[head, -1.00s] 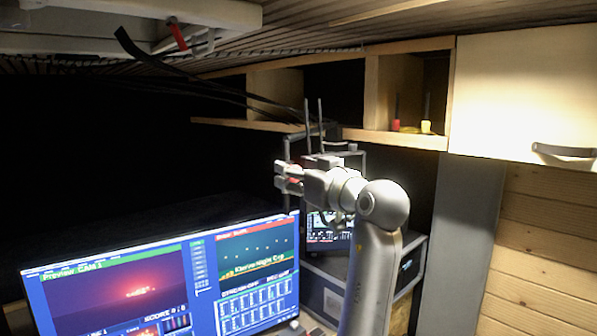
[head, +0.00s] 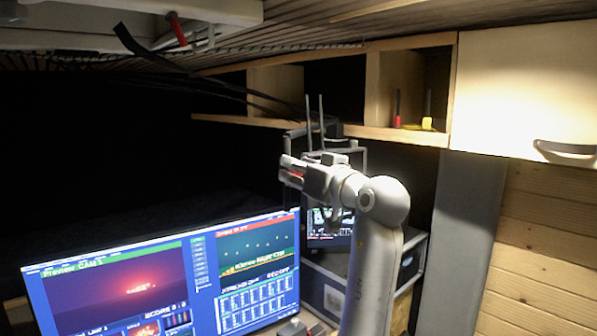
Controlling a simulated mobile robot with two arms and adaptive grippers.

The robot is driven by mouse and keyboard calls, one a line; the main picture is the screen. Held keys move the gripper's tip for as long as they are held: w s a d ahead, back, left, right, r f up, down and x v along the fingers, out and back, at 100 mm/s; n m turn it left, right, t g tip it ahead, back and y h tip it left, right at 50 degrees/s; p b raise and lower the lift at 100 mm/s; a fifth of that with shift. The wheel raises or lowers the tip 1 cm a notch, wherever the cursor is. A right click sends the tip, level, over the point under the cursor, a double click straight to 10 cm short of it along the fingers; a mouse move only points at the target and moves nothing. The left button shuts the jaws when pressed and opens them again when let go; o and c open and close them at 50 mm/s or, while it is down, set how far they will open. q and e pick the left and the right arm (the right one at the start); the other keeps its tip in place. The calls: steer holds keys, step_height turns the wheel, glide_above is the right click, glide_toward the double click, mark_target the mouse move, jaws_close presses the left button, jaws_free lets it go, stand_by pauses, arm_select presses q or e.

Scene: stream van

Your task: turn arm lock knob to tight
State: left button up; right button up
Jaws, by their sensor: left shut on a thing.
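My left gripper (head: 291,171) is in the middle of the head view, in front of a grey tubular frame (head: 364,160). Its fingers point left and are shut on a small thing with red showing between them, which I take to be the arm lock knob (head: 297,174). The fingers hide most of the knob, so its setting cannot be read. My right gripper is not in view.
A large monitor (head: 120,270) stands at lower left, with a smaller screen (head: 330,228) behind my arm. A wooden shelf (head: 400,135) and white cabinet (head: 525,95) are above right. Black cables (head: 215,82) hang from upper left. A grey equipment box (head: 413,260) stands right of my arm.

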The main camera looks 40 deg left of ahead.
arm_select(q)
steer(key=m+p, duration=0.1)
steer(key=m, duration=1.4)
steer(key=shift+w+d+m+p, duration=0.1)
steer(key=shift+m+p, duration=0.2)
steer(key=shift+p, duration=0.05)
stand_by(0.4)
steer(key=o, duration=1)
steer(key=shift+w+f, duration=0.1)
